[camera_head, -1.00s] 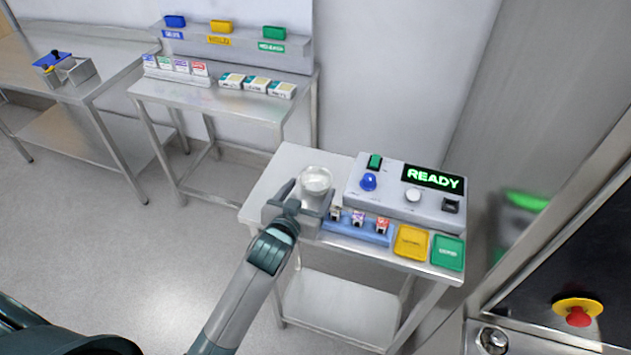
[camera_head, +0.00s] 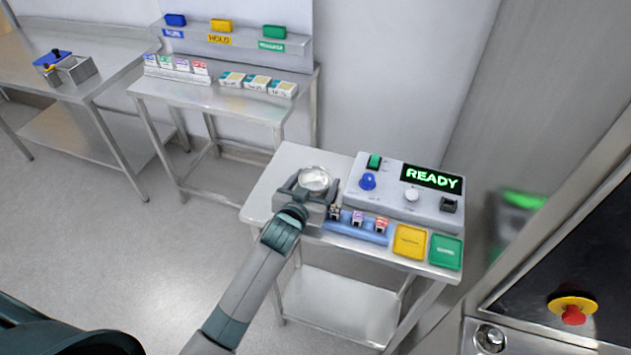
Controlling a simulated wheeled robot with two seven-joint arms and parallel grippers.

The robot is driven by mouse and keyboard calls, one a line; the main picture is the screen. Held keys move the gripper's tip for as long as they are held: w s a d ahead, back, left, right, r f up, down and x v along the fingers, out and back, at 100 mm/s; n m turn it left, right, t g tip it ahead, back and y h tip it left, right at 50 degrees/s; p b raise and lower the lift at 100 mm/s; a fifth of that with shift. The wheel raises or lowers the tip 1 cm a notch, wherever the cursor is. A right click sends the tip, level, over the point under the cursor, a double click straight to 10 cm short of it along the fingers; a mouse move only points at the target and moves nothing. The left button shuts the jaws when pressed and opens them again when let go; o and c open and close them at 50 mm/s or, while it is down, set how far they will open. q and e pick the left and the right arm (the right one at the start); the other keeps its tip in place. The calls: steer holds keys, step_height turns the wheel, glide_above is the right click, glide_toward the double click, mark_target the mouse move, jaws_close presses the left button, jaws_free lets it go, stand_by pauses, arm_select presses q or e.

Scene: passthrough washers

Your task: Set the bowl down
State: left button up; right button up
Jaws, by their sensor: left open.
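A small round silvery bowl (camera_head: 315,180) is at the left part of the small steel table (camera_head: 290,157), beside the control console. My left gripper (camera_head: 309,185) is open, with its fingers close to the bowl's near side and flanks. The gripper body hides the lower part of the bowl, so I cannot tell whether it touches the fingers or rests fully on what is beneath it. My right gripper is not in view.
The console (camera_head: 405,200) with a READY display stands right of the bowl. A blue rack (camera_head: 356,228) with several small vials, a yellow tray (camera_head: 410,242) and a green tray (camera_head: 446,252) line the front edge. Bare table shows behind and left of the bowl.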

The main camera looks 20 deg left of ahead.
arm_select(q)
steer(key=shift+c, duration=0.3)
steer(key=c, duration=0.8)
steer(key=shift+r, duration=0.1)
